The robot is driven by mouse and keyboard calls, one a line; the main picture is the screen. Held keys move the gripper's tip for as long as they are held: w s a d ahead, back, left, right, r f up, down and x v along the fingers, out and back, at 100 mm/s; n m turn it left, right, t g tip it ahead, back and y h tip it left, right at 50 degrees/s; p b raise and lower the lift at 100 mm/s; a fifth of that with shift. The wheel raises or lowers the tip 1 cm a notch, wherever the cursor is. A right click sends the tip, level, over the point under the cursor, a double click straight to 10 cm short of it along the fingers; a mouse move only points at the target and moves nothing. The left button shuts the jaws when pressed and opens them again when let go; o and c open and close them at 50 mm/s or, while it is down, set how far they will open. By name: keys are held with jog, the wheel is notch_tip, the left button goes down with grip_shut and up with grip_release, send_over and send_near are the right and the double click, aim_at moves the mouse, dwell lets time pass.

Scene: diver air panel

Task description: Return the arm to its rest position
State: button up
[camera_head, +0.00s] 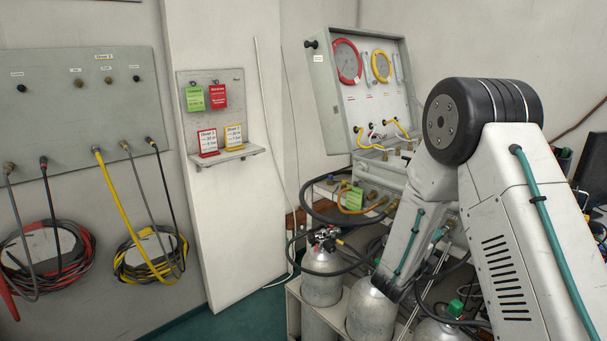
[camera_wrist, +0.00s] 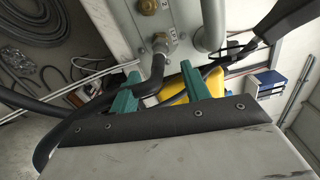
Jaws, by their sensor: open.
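My arm (camera_head: 510,200) fills the right side of the head view. It bends at a large black joint, and its forearm (camera_head: 402,235) slopes down in front of the air panel, close above the gas cylinders. My gripper is hard to make out there. In the wrist view my gripper (camera_wrist: 160,90) shows two teal fingers set apart, with nothing clearly held between them. A black hose with a brass fitting (camera_wrist: 163,42) on a grey panel lies just beyond the fingers. A yellow object (camera_wrist: 196,84) shows behind the right finger; I cannot tell whether anything touches.
Silver cylinders (camera_head: 370,312) stand in a rack below the forearm. An open grey gauge case (camera_head: 330,85) stands behind. A small shelf (camera_head: 228,156) holds tags on the wall. Hoses hang from a left wall panel (camera_head: 80,110). Loose hoses loop around the cylinders. Teal floor is clear at lower left.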

jog(key=s+d+r+m+g+y, duration=0.1)
jog(key=s+r+m+g, duration=0.2)
jog(key=s+m+g, duration=0.65)
jog(key=s+d+r+m+g+y, duration=0.1)
jog(key=s+r+m+g, duration=0.3)
jog(key=s+m, duration=1)
jog(key=s+a+r+m+t+y, duration=0.2)
jog(key=s+a+r+m+y, duration=0.3)
jog(key=s+a+m, duration=0.3)
jog(key=s+a+r+m+t+y, duration=0.2)
jog(key=s+a+r+m+y, duration=0.4)
jog(key=s+a+m+y, duration=0.1)
jog(key=shift+s+a+r+m, duration=0.2)
jog(key=shift+s+a+m, duration=0.5)
jog(key=shift+a+m, duration=0.75)
